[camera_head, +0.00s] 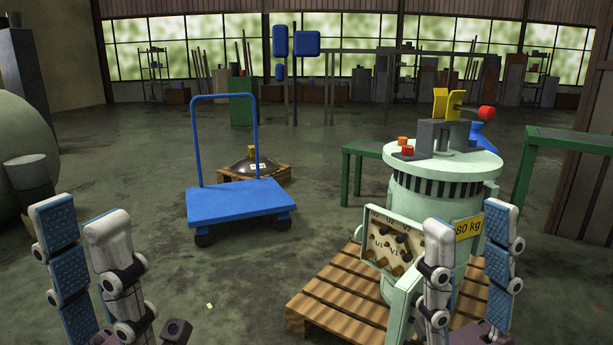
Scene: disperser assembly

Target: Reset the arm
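My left gripper (88,250) is at the lower left, pointing up, its fingers apart with nothing between them. My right gripper (468,262) is at the lower right, also pointing up, with a gap between its fingers. It stands in front of the pale green disperser (440,190) and hides part of its lower body. I cannot tell whether the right gripper touches the disperser. The disperser stands upright on a wooden pallet (335,300). It has a terminal panel (392,243), an "80 kg" label (469,227), and yellow, red and grey parts on top.
A blue trolley (240,201) stands at the middle left, with a dark domed part (250,166) on a small pallet behind it. Green tables (362,150) stand behind the disperser and at the right (570,137). A large pale tank (20,160) is at the left edge. The floor between is mostly clear.

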